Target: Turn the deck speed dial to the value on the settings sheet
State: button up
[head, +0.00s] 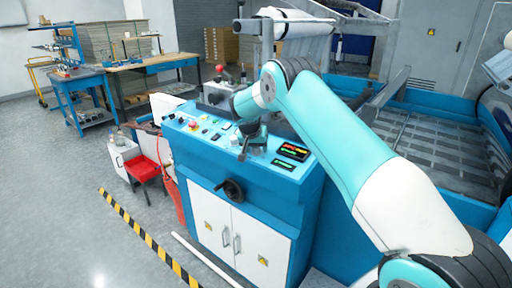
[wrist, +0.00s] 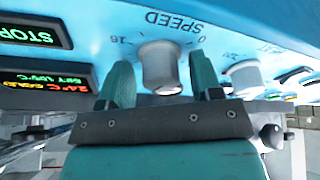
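The speed dial (wrist: 160,66) is a pale round knob on the blue deck, with "SPEED" printed upside down beside it and scale numbers around it that read about 0 and 16. My gripper (wrist: 162,82) has one teal finger on each side of the dial, with a narrow gap showing on both sides. It is open and holds nothing. I cannot make out the dial's pointer. In the head view my gripper (head: 246,146) is over the console's top panel (head: 215,140), and the dial is hidden there. I cannot identify the settings sheet in either view.
Another knob (wrist: 246,76) stands right of the speed dial. In the head view the console has a red emergency button (head: 193,126), a black handwheel (head: 231,190) and white doors. Open floor lies to the left.

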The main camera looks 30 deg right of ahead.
jog(key=shift+r, duration=0.1)
jog(key=b+v, duration=0.3)
jog(key=v, duration=1.4)
jog(key=shift+r, duration=0.2)
